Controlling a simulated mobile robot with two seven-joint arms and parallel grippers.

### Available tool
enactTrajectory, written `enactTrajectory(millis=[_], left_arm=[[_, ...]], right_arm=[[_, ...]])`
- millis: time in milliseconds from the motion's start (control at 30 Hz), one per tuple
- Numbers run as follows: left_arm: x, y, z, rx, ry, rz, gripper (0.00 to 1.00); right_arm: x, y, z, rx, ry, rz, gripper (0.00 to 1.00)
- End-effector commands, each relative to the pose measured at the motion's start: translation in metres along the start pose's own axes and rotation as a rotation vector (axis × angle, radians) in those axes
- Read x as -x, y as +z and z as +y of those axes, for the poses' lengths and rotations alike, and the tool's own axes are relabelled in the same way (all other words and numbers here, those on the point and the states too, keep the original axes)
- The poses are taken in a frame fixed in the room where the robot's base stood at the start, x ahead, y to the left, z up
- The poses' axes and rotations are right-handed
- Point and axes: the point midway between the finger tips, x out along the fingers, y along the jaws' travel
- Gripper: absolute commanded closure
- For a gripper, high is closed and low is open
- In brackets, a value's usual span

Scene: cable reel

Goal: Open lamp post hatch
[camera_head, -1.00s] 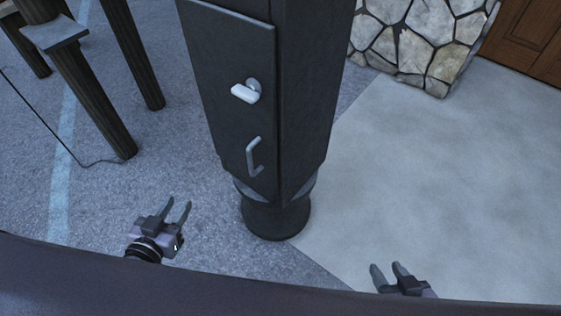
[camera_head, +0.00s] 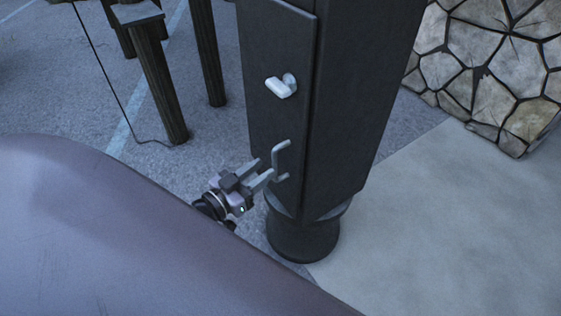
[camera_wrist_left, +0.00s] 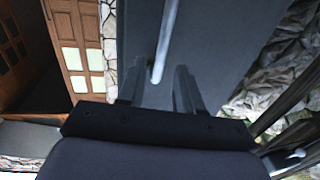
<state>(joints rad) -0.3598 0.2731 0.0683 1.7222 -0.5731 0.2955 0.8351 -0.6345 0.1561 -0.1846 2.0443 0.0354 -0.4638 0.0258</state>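The dark lamp post (camera_head: 350,100) stands upright in the middle of the head view. Its hatch (camera_head: 270,45) is a flat dark panel, lying flush against the post. A pale latch knob (camera_head: 281,87) sits on the hatch, above a grey bar handle (camera_head: 277,160). My left gripper (camera_head: 265,169) is open just left of the handle, its fingers pointing at it. In the left wrist view, the handle (camera_wrist_left: 166,35) runs between the two spread fingers and lies a little beyond them; I cannot tell whether they touch. My right gripper is out of view.
Wooden posts (camera_head: 160,90) and a thin dark cable (camera_head: 100,65) are at the upper left. A stone wall (camera_head: 490,70) stands at the upper right. The pale paving (camera_head: 450,230) to the right of the post is clear.

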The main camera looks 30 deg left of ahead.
Motion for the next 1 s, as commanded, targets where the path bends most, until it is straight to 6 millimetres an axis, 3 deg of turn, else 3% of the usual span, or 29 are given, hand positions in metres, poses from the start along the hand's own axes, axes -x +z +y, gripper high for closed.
enactTrajectory(millis=[200,400,767,900,1000], left_arm=[[-0.032,0.000,-0.001,-0.002,-0.001,0.002,0.65],[-0.050,0.000,0.000,-0.001,0.000,0.001,0.65],[-0.054,0.000,0.000,-0.001,-0.001,-0.001,0.65],[-0.054,0.000,0.000,-0.001,-0.001,-0.001,1.00],[-0.054,0.000,0.000,-0.001,-0.001,-0.001,1.00]], right_arm=[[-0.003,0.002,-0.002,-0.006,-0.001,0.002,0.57],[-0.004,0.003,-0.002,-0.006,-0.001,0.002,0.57],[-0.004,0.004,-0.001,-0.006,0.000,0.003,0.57],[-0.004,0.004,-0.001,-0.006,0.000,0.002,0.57],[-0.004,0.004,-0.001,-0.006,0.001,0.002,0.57]])
